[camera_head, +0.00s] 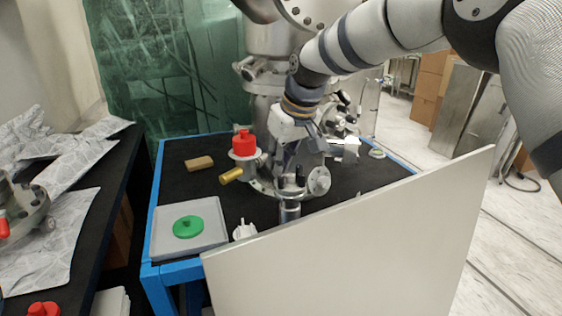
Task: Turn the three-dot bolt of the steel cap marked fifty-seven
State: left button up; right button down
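A round steel cap (318,180) sits on the side of the low steel fitting at the base of the chamber column. Its marking and bolt dots are too small to read. My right arm comes in from the upper right, and my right gripper (292,178) points down at this fitting, just left of the round cap. The fingertips blend with the metal parts, so I cannot tell whether they touch a bolt or how far they are apart. My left gripper is not in view.
A white panel (350,250) stands in front and hides the table's near right part. A red-topped fitting (244,145), brass piece (231,175), brown block (199,163) and grey tray (164,236) with a green disc (188,227) are left of the gripper. Black bench at far left.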

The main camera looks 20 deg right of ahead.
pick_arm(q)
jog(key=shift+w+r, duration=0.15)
pick_arm(e)
jog(key=shift+r+m+h+p, duration=0.1)
jog(key=shift+m+h+p, duration=0.2)
jog(key=shift+m, duration=0.5)
jog(key=shift+a+m+h, duration=0.1)
jog(key=shift+m+h, duration=0.4)
jog(key=shift+m, duration=0.6)
jog(key=shift+f+m+h, duration=0.2)
jog(key=shift+m+h, duration=0.1)
jog(key=shift+m, duration=0.4)
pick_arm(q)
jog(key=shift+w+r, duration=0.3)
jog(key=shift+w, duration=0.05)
pick_arm(e)
jog(key=shift+a+m+h, duration=0.1)
jog(key=shift+m+h, duration=0.3)
jog(key=shift+m, duration=0.8)
jog(key=c, duration=1.6)
grip_release()
jog(key=shift+c, duration=0.2)
